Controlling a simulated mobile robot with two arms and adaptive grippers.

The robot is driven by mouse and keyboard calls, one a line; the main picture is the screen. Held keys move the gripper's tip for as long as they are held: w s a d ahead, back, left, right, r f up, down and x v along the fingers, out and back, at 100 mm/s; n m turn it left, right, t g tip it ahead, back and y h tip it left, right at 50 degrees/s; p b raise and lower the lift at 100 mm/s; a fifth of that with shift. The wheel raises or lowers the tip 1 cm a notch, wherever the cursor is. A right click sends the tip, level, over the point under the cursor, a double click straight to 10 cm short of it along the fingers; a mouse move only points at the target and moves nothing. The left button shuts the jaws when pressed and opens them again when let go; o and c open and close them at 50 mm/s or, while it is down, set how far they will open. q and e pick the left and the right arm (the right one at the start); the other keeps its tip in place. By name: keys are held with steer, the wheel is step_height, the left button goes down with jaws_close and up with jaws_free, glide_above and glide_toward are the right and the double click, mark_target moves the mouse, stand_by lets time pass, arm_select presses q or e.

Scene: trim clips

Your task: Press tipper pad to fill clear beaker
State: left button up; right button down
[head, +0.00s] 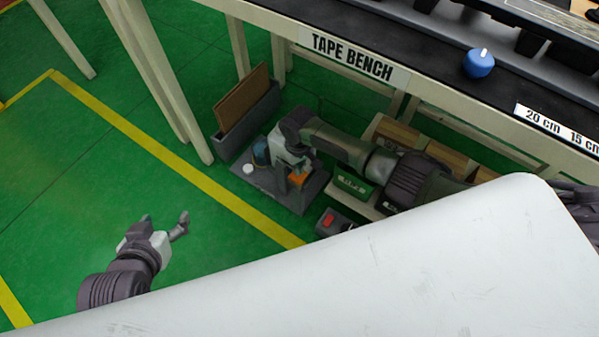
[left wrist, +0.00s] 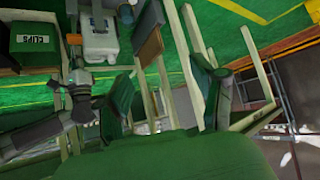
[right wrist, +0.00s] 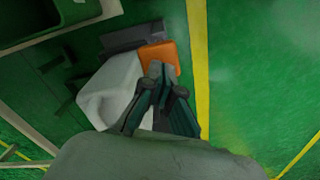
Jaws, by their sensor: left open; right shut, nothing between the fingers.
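The orange pad (head: 298,180) is on a grey base (head: 312,190) on the floor under the bench. In the right wrist view the orange pad (right wrist: 160,54) is just beyond my right fingertips. My right gripper (right wrist: 166,78) is shut and empty, over or against the pad's near edge; contact is unclear. A bluish, see-through vessel (head: 261,152), perhaps the clear beaker, stands on the base left of my right gripper (head: 296,168); its fill cannot be told. A pale block-like body (right wrist: 110,92) is beside my right fingers. My left gripper (head: 165,222) is open and empty, over bare floor.
The tape bench (head: 352,58) overhangs the work spot, with legs (head: 165,85) at the left. A grey bin with brown boards (head: 243,105) stands behind the base. Green clip boxes (head: 352,187) and a red-buttoned box (head: 332,221) are at the right. Floor at left is clear.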

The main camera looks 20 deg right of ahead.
steer(key=shift+r+p, duration=0.5)
arm_select(q)
steer(key=s+a+f+g+y+p, duration=0.1)
steer(key=s+a+f+g, duration=0.2)
steer(key=s, duration=0.6)
steer(key=shift+s+f+g, duration=0.2)
steer(key=shift+s+g, duration=0.15)
steer(key=shift+g, duration=1.05)
arm_select(e)
steer(key=shift+r, duration=0.65)
